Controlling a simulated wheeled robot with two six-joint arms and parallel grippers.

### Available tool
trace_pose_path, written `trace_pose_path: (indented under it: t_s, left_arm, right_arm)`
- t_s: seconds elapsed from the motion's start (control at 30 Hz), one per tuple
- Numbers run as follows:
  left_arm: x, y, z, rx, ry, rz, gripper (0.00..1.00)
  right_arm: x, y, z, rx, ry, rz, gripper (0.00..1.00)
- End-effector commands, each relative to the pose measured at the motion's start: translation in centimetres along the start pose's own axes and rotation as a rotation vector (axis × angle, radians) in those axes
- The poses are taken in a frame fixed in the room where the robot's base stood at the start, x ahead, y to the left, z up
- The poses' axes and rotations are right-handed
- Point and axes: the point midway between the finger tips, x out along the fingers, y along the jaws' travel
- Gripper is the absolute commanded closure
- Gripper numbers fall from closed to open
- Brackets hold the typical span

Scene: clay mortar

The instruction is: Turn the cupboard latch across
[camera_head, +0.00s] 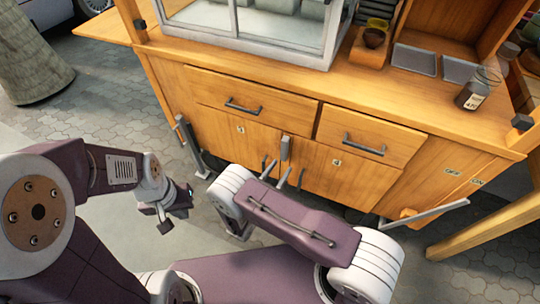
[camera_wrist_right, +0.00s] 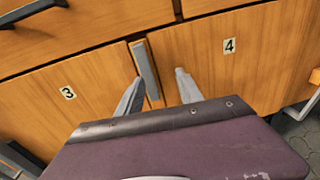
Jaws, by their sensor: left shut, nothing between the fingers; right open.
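The cupboard latch (camera_head: 286,148) is a narrow grey bar. It stands upright over the seam between the two lower doors. In the right wrist view the latch (camera_wrist_right: 147,68) runs down between my fingers, closer to the left finger. My right gripper (camera_head: 277,171) is open in front of the doors; its two fingers (camera_wrist_right: 158,84) point at the wood on either side of the latch's lower part. I cannot tell whether either finger touches it. My left gripper (camera_head: 164,219) is shut and empty, low over the paving to the left, away from the cupboard.
Door 3 (camera_wrist_right: 90,100) and door 4 (camera_wrist_right: 240,60) are closed. Two drawers with dark handles (camera_head: 243,107) sit above. The counter carries a glass case (camera_head: 250,45), grey trays (camera_head: 414,60) and a jar (camera_head: 478,88). Open paving (camera_head: 110,125) lies left of the cupboard.

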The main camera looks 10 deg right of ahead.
Motion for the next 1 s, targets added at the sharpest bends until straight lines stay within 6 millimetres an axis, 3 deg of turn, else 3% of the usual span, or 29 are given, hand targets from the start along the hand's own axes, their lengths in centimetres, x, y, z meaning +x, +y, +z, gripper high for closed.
trace_pose_path:
  t_s: [0.03, 0.07, 0.27, 0.7, 1.0]
  left_arm:
    - [0.9, 0.0, 0.1, 0.000, 0.001, 0.000, 1.00]
    - [0.9, 0.0, 0.1, 0.000, 0.001, 0.000, 1.00]
    - [0.8, 0.0, 0.0, 0.000, 0.001, 0.000, 1.00]
    - [2.7, -0.1, 0.2, 0.000, 0.001, 0.000, 1.00]
    - [2.8, -0.1, 0.3, 0.000, 0.001, 0.000, 1.00]
  right_arm:
    - [-0.5, 0.8, -1.5, -0.014, -0.018, 0.053, 0.56]
    - [-0.8, 1.2, -1.7, -0.019, -0.025, 0.077, 0.56]
    - [-0.7, 1.7, -1.6, -0.023, -0.035, 0.102, 0.56]
    - [7.2, 2.3, -1.5, -0.023, -0.033, 0.096, 0.56]
    - [8.1, 2.5, -1.3, -0.024, -0.033, 0.099, 0.56]
